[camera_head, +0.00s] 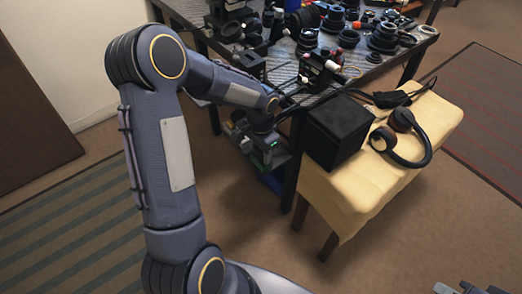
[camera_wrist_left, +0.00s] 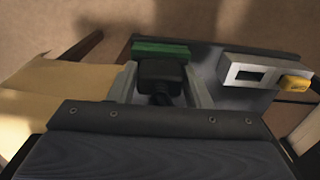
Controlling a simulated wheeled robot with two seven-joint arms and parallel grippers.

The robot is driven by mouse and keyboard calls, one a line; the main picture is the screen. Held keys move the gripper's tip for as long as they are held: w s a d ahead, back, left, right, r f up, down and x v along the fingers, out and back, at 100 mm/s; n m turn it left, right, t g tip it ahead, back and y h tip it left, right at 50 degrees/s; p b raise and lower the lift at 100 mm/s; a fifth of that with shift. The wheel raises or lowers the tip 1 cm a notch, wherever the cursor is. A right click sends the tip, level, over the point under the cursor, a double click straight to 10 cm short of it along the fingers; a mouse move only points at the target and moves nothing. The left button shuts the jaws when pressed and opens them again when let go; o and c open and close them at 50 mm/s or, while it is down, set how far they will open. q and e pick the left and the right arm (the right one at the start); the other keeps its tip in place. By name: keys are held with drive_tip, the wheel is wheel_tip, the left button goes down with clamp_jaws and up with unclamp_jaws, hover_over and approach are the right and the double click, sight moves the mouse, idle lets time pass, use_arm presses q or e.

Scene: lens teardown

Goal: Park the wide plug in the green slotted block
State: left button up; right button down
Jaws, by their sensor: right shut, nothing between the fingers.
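In the left wrist view the black wide plug (camera_wrist_left: 161,74) sits between the two grey fingers of my left gripper (camera_wrist_left: 160,80), which look shut on its sides. Its cable runs back toward my wrist. The green slotted block (camera_wrist_left: 160,50) lies right beyond the plug; its slot is hidden from this angle, and I cannot tell whether plug and block touch. In the head view my left gripper (camera_head: 262,148) is low beside the dark table, and the plug is too small to make out. Part of my right gripper (camera_head: 462,288) shows at the bottom right corner, shut and empty.
A grey block with openings (camera_wrist_left: 248,72) and a yellow piece (camera_wrist_left: 295,82) stand right of the green block. A black box (camera_head: 338,130) and headphones (camera_head: 402,138) rest on a yellow-covered stand (camera_head: 355,195). Lens parts crowd the table (camera_head: 288,72).

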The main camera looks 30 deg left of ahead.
use_arm(q)
drive_tip(key=o, duration=0.4)
wheel_tip(320, 180, up, 7)
drive_tip(key=shift+r+p, duration=0.1)
drive_tip(key=shift+p, duration=0.95)
drive_tip(key=shift+r, duration=0.3)
